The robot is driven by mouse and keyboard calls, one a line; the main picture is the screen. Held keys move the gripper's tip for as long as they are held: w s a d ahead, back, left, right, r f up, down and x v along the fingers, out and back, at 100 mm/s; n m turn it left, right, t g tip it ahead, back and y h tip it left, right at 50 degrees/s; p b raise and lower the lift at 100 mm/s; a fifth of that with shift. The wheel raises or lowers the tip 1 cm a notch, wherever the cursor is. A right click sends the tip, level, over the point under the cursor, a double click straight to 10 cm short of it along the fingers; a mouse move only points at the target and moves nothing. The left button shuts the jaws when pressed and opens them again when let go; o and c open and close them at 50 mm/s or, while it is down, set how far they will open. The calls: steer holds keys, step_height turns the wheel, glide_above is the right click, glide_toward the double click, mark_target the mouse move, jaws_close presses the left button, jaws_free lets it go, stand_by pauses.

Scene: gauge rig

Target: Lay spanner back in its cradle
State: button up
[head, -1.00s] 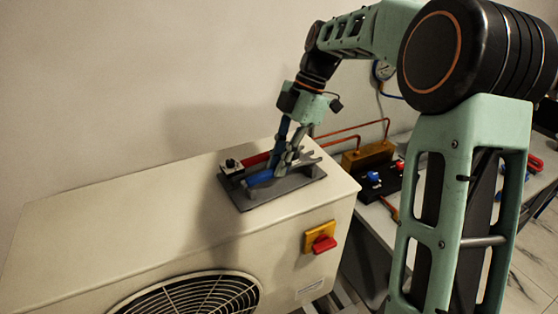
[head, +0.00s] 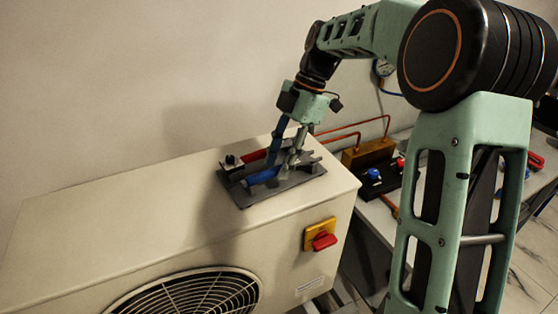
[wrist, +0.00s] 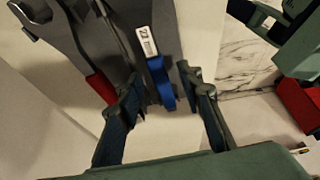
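The blue-handled spanner (head: 263,176) lies across the grey cradle (head: 247,202) on top of a cream cabinet. In the wrist view, its blue handle (wrist: 163,88) carries a white label reading 21. My gripper (head: 286,160) is low over the cradle, pointing down. In the wrist view, my gripper (wrist: 160,88) has its fingers spread either side of the blue handle, with gaps showing on both sides. I cannot tell exactly how the spanner sits in the cradle's rests. A red-handled spanner (head: 253,157) lies behind it, and its red handle (wrist: 102,88) is beside the left finger.
The cream cabinet (head: 120,210) has a clear top left of the cradle, with a fan grille and a red switch (head: 324,240) on its front. A brass block (head: 368,152) with copper pipes stands on the bench behind right. The wall is close behind.

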steer(key=v, duration=1.2)
